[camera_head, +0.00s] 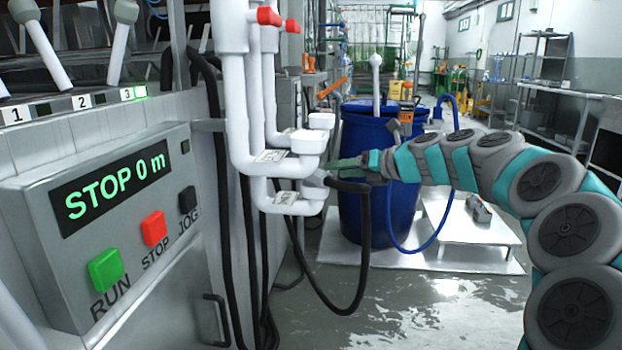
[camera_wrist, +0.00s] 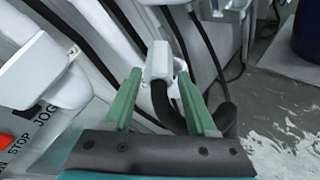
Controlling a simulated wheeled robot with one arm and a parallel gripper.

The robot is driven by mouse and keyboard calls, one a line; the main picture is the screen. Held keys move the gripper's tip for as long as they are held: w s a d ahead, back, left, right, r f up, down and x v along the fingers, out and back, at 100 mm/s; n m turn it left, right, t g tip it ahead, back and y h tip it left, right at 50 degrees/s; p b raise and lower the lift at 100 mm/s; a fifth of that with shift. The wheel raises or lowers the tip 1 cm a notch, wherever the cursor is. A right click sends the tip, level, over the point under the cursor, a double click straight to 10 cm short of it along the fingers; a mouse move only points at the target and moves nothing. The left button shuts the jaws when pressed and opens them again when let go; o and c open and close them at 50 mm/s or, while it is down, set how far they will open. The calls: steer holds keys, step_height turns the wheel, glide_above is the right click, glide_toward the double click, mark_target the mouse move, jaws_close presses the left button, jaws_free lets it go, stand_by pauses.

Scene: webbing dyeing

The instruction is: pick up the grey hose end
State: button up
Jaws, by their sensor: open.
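The grey hose end (camera_head: 314,180) sits at the lower white pipe outlets in the head view, with a black hose (camera_head: 350,186) running from it and hanging in a loop. In the wrist view the pale grey hose end (camera_wrist: 160,62) lies just beyond and between my fingertips, and its black hose (camera_wrist: 228,118) curves down to the right. My gripper (camera_head: 333,163) is open, its green fingers reaching left toward the hose end. In the wrist view my gripper (camera_wrist: 158,82) shows a gap between the fingers; I cannot tell whether either finger touches the hose end.
White pipes (camera_head: 236,105) with red valve handles (camera_head: 268,16) stand close by. A control panel (camera_head: 110,225) reading "STOP 0 m" is at the left. A blue barrel (camera_head: 362,140) stands behind my gripper, beside a low white platform (camera_head: 455,235). The wet floor in front is open.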

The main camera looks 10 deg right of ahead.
mark_target(322, 172)
steer(key=x, duration=0.6)
steer(key=shift+w+a+f+b, duration=0.15)
steer(key=shift+a+b, duration=0.05)
steer(key=shift+b, duration=0.1)
steer(key=shift+c, duration=0.4)
jaws_close()
